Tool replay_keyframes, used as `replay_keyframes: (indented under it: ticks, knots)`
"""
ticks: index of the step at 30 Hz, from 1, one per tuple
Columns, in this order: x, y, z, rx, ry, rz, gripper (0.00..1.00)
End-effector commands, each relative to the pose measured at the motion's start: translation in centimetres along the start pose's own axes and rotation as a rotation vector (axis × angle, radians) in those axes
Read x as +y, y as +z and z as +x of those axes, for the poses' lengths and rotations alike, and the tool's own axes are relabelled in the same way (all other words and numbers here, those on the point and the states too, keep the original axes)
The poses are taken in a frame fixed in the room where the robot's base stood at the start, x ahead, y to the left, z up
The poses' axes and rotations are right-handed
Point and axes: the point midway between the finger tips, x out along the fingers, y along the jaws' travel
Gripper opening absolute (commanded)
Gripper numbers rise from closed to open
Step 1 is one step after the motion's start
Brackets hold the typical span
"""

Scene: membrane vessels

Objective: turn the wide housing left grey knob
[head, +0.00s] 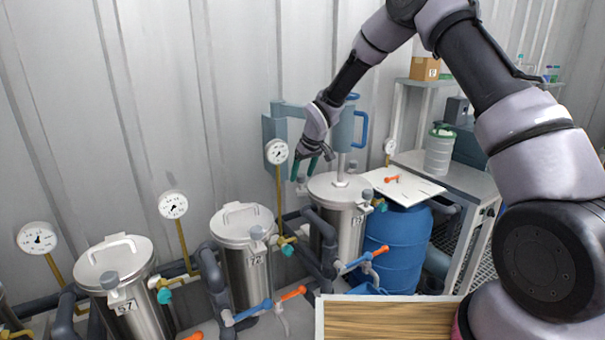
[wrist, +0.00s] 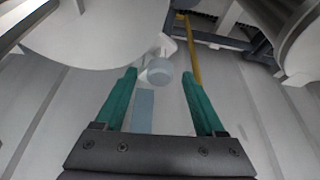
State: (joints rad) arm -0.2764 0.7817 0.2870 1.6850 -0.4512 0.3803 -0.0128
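Three steel vessels with pale lids stand in a row in the head view: left (head: 118,290), middle (head: 243,262) and right (head: 345,225). I cannot tell which vessel is the wide housing. My gripper (head: 312,167) is above the right vessel's left rim, in front of the wall. In the wrist view, its green fingers (wrist: 160,92) are open with nothing held. A round grey-blue knob (wrist: 160,70) shows beyond the fingertips, between their lines, apart from them.
Gauges on yellow stems stand beside the vessels, one (head: 277,152) close to my gripper. A blue-handled post (head: 345,130) rises above the right vessel. A blue barrel (head: 398,245) and a grey table (head: 460,175) are to the right. Pipes and colored valves (head: 253,309) crowd the front.

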Motion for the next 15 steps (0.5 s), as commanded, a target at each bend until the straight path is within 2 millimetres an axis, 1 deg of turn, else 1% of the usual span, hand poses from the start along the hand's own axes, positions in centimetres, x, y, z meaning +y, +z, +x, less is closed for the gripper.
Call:
replay_keyframes:
  ticks: [5,8,15]
  knots:
    - [0.0,-0.1,-0.4,0.002,0.001,0.001,0.72]
    - [0.1,-0.2,-1.6,0.004,0.001,0.001,0.72]
    - [0.1,-0.1,-6.5,0.003,0.002,0.001,0.72]
